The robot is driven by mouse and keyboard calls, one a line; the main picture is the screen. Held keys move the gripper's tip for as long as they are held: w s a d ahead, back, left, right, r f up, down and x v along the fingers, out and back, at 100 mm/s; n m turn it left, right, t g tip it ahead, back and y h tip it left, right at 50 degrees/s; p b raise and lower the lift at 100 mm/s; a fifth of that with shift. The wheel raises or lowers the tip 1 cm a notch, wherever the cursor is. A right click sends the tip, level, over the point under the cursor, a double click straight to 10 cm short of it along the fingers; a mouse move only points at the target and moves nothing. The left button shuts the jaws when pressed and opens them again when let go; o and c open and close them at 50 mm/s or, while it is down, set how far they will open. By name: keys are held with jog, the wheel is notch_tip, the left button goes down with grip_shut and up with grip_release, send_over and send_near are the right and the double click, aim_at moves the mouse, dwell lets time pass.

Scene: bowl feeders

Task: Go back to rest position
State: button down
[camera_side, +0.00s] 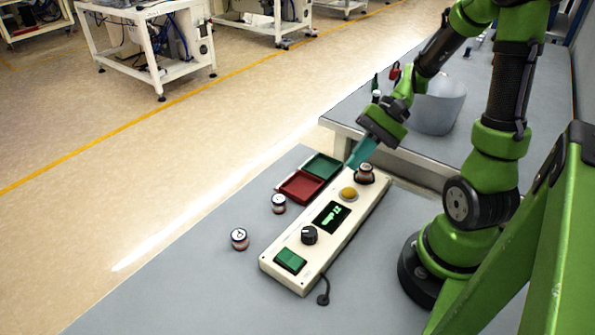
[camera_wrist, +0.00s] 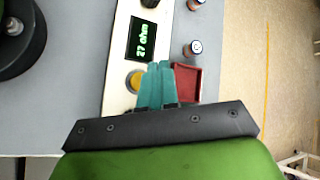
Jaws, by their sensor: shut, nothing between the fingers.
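My gripper (camera_side: 354,161) is above the far end of the cream control box (camera_side: 289,234), with its teal fingers pointing down. In the wrist view my gripper (camera_wrist: 159,66) has its fingers side by side and shut, with nothing between them. They hang between the box's yellow button (camera_wrist: 134,79) and the red tray (camera_wrist: 187,82). Whether the fingertips touch anything cannot be told. The box carries a lit display (camera_wrist: 145,40) reading "27 ohm", a black knob (camera_side: 309,235), a green switch (camera_side: 291,260) and a dark round part (camera_side: 365,174) at the far end.
Two small cans (camera_side: 279,203) (camera_side: 239,239) stand left of the box. A green tray (camera_side: 323,167) adjoins the red one. A grey bin (camera_side: 438,103) stands on the table behind. The front left of the grey table (camera_side: 180,290) is clear.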

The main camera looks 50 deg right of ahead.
jog(key=shift+s+d+f+m+h, duration=0.3)
jog(key=shift+d+f+h, duration=0.05)
jog(key=shift+f+h, duration=0.1)
jog(key=shift+s+r+g+h, duration=0.1)
jog(key=shift+s+g+h, duration=0.15)
jog(key=shift+h, duration=0.3)
jog(key=a+r+n+t+h, duration=0.4)
jog(key=a+r+n, duration=0.5)
jog(key=r, duration=0.4)
jog(key=shift+w+a+r+t+h, duration=0.15)
jog(key=shift+w+a+t+h, duration=0.2)
jog(key=shift+a+t+h, duration=0.1)
